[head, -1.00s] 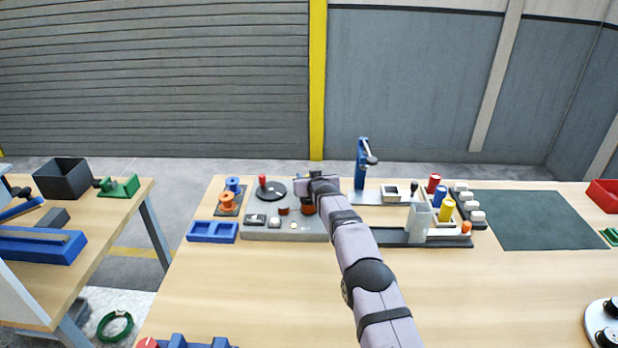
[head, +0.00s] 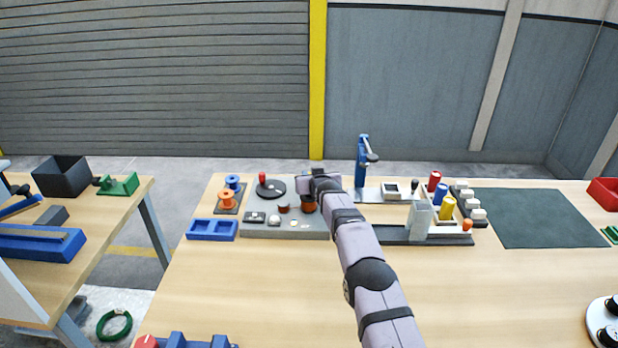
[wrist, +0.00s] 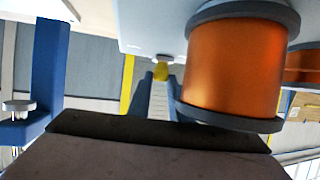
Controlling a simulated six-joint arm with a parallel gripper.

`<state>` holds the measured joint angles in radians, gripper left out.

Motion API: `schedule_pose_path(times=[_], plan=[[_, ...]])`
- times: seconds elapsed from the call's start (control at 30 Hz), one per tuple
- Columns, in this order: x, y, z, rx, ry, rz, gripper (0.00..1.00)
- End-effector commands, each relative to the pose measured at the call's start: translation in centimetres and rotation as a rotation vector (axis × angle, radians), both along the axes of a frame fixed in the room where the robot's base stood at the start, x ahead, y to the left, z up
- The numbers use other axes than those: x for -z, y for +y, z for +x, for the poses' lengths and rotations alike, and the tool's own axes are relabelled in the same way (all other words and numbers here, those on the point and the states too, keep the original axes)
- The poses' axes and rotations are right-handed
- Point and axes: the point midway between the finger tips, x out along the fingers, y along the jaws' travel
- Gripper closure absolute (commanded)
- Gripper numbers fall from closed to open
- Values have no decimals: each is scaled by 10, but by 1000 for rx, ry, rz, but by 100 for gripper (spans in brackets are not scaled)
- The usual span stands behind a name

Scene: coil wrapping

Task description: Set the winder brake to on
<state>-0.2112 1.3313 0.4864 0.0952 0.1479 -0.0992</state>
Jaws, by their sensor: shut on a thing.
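The grey winder base (head: 262,229) stands at the back of the bench in the head view, with a black disc and red knob (head: 263,179) on it. A copper-wound coil (head: 308,206) sits at its right end; it looms large in the wrist view (wrist: 232,65). In the wrist view, my gripper (wrist: 161,78) has its two narrow fingers closed on a small yellow knob (wrist: 161,71) by the pale winder housing, beside the coil. I take this knob for the brake; its setting is not readable. In the head view my wrist hides the knob and fingertips.
A blue press (head: 362,165) stands right of my wrist. Orange and blue spools (head: 228,199) and a blue tray (head: 212,230) are to the left. A white tray with coloured cylinders (head: 447,208) is at the right.

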Motion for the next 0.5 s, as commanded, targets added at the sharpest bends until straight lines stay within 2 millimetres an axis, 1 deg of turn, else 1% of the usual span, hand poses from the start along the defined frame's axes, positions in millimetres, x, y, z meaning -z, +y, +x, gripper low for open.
schedule_pose_path(times=[0.03, 0.2, 0.33, 0.5], plan=[[5, -7, 1, 5, -1, 1, 100], [5, -23, 1, 6, -1, 1, 100], [3, -30, 0, 3, -2, 0, 100], [0, -33, 0, 4, -2, -1, 100]])
